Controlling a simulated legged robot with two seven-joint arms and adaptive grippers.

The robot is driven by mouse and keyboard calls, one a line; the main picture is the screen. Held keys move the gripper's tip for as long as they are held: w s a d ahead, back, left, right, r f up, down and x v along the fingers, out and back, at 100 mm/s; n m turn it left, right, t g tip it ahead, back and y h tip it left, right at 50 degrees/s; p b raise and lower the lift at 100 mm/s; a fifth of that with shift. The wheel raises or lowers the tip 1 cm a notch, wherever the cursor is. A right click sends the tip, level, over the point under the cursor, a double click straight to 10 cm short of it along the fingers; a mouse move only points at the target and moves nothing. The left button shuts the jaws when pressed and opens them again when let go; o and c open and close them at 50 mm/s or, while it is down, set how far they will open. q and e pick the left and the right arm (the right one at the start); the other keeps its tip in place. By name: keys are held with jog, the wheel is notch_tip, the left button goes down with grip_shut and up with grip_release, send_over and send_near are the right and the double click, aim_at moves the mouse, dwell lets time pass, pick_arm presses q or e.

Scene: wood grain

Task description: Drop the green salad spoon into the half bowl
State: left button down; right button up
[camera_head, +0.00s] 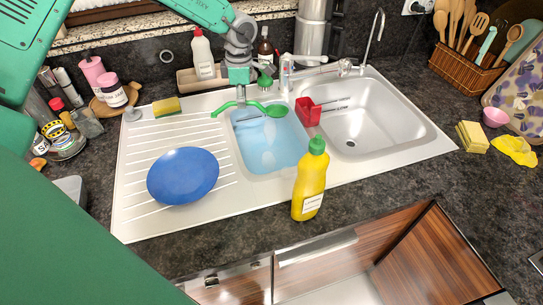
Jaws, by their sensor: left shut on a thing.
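The green salad spoon (277,111) is held roughly level, its handle pointing left and its round head to the right. My left gripper (241,98) comes down from the top left and is shut on the spoon's handle. The spoon shows over the far end of the half bowl (262,158), the narrow middle basin with blue water in it. The spoon's exact height above the water is hard to tell. My right gripper is not in view.
A yellow bottle (309,185) with a green cap stands at the front rim of the sink. A blue plate (183,176) lies on the drainboard, with a sponge (166,107) behind it. A red holder (307,111) sits between the basins; the large right basin (365,115) looks empty.

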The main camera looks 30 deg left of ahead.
pick_arm(q)
jog(key=shift+w+f+b, duration=0.15)
jog(key=shift+f+b, duration=0.2)
jog(key=shift+f, duration=0.6)
jog(key=shift+a+f+b, duration=0.15)
jog(key=shift+f+b, duration=0.15)
jog(key=shift+f, duration=0.1)
jog(key=shift+a+f, duration=0.2)
jog(key=shift+a, duration=0.35)
jog(key=c, duration=1.6)
grip_release()
jog(key=shift+d, duration=0.1)
jog(key=shift+o, duration=0.6)
jog(key=shift+d+r, duration=0.1)
jog(key=shift+d, duration=0.3)
jog(key=shift+r, duration=0.35)
notch_tip(320, 180, up, 10)
jog(key=shift+d+r, duration=0.4)
jog(key=shift+r, duration=0.25)
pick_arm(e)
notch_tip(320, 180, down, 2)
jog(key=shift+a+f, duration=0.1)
pick_arm(q)
jog(key=shift+a, duration=0.2)
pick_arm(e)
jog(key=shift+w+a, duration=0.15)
